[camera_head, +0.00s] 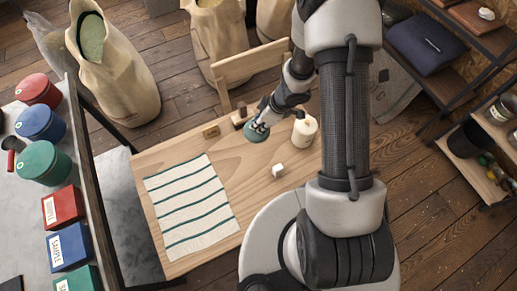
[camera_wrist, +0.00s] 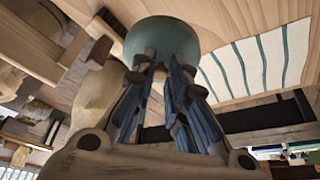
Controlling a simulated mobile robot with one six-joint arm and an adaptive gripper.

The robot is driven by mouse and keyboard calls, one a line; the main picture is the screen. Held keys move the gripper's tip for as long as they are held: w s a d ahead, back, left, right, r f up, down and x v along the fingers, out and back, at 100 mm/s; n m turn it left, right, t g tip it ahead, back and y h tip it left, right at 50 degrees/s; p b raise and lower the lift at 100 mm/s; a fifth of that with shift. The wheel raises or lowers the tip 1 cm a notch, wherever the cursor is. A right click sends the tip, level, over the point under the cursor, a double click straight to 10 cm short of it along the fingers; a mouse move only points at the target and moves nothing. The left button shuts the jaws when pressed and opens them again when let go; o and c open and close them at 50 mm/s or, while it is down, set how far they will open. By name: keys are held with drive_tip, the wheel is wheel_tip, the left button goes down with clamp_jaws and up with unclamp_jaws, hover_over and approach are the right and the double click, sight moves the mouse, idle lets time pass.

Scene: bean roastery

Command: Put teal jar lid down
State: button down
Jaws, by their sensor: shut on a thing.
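The teal jar lid (camera_head: 254,133) is at the far part of the wooden table (camera_head: 262,185) in the head view. My gripper (camera_head: 262,124) is shut on it from above. In the wrist view the round teal lid (camera_wrist: 165,32) sits between the two blue-grey fingertips of my gripper (camera_wrist: 163,58). My fingers cover part of the lid. I cannot tell whether the lid touches the table top.
A striped cloth (camera_head: 190,205) lies on the table's left. A cream candle-like jar (camera_head: 304,131) stands close to the right of the lid, with a white cube (camera_head: 278,169) nearer. A small wooden block (camera_head: 211,132) and a dark-brown piece (camera_head: 240,116) are at the far edge.

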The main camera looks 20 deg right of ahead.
drive_tip(key=shift+d+r, duration=0.2)
drive_tip(key=shift+f+n, duration=0.3)
wheel_tip(320, 180, down, 20)
drive_tip(key=b, duration=1)
drive_tip(key=shift+w+r, duration=0.1)
drive_tip(key=shift+r, duration=0.2)
drive_tip(key=c, duration=1.6)
unclamp_jaws()
